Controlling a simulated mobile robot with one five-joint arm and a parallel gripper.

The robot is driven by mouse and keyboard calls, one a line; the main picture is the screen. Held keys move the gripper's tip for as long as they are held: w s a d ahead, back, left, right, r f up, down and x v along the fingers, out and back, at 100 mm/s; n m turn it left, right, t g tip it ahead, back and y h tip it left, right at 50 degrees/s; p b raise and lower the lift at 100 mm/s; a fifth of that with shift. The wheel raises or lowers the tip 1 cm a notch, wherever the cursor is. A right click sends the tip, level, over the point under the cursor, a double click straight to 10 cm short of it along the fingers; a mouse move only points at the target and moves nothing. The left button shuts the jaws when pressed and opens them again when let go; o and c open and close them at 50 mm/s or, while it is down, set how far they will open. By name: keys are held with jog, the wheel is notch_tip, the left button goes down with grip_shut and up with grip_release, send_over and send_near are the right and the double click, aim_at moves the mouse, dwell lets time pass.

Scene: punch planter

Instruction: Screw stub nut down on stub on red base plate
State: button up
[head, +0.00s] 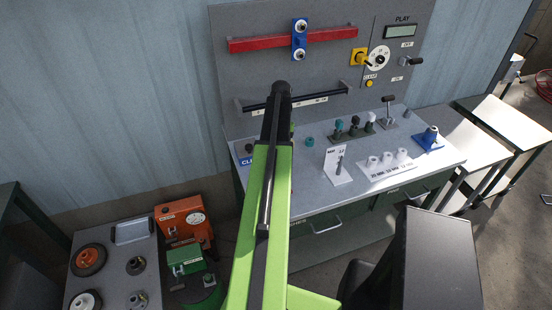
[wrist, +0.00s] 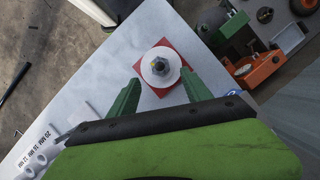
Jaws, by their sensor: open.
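The red base plate (wrist: 182,89) lies on the grey bench top in the wrist view, turned cornerwise. A round white disc (wrist: 147,76) sits over it, with a small dark grey piece (wrist: 159,66) at its centre, apparently the stub with its nut. I cannot tell nut from stub, or how far down the nut sits. My gripper (wrist: 160,77) is open, with its two green fingers on either side of the disc's lower part in the picture. Whether they touch it is unclear. In the head view my arm hides the plate and the fingers.
The upright grey board (head: 330,75) stands behind the bench, with a red rail (head: 260,44) and a dial (head: 379,58).

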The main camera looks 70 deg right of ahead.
jog(key=p+v, duration=0.9)
jog(key=v, duration=0.3)
jog(key=shift+s+a, duration=0.1)
jog(key=shift+a, duration=0.05)
